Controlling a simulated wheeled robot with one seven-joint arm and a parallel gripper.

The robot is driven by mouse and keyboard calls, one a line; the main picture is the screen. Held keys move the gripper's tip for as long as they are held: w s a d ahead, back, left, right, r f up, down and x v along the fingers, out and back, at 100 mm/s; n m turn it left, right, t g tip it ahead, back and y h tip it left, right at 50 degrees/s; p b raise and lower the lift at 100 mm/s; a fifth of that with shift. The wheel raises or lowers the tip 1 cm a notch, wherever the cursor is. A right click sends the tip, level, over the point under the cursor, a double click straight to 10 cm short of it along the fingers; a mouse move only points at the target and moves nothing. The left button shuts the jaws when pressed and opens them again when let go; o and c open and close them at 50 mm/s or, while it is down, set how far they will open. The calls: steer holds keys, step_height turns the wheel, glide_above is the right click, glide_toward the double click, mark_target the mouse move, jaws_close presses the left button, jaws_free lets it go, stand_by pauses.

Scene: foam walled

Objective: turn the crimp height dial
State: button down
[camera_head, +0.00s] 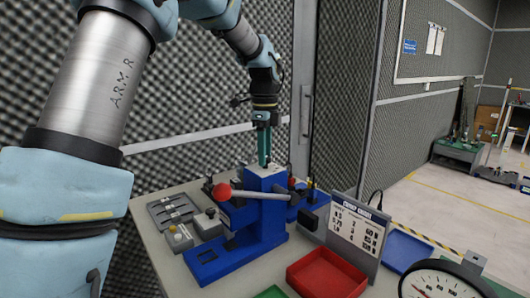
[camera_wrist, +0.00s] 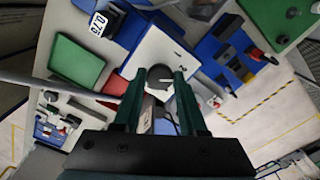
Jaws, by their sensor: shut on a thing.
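The blue crimp press (camera_head: 262,215) stands on the bench with a pale plate on its top. The crimp height dial, a dark round knob with a light mark (camera_wrist: 160,75), shows in the wrist view between my fingertips. My gripper (camera_head: 264,162) points straight down onto the press top, its green fingers close together. In the wrist view my gripper (camera_wrist: 160,82) has one finger on each side of the dial and is shut on it. In the head view the fingers hide most of the dial.
A lever with a red ball (camera_head: 222,190) sticks out left from the press. A printed card (camera_head: 357,232), a red tray (camera_head: 325,276), a blue tray (camera_head: 404,250) and a round gauge (camera_head: 438,286) stand to the right. A foam wall (camera_head: 210,95) rises close behind.

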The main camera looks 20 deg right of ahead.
steer(key=shift+n, duration=0.5)
steer(key=shift+c, duration=2.3)
jaws_free()
step_height(320, 180, up, 11)
steer(key=b, duration=0.2)
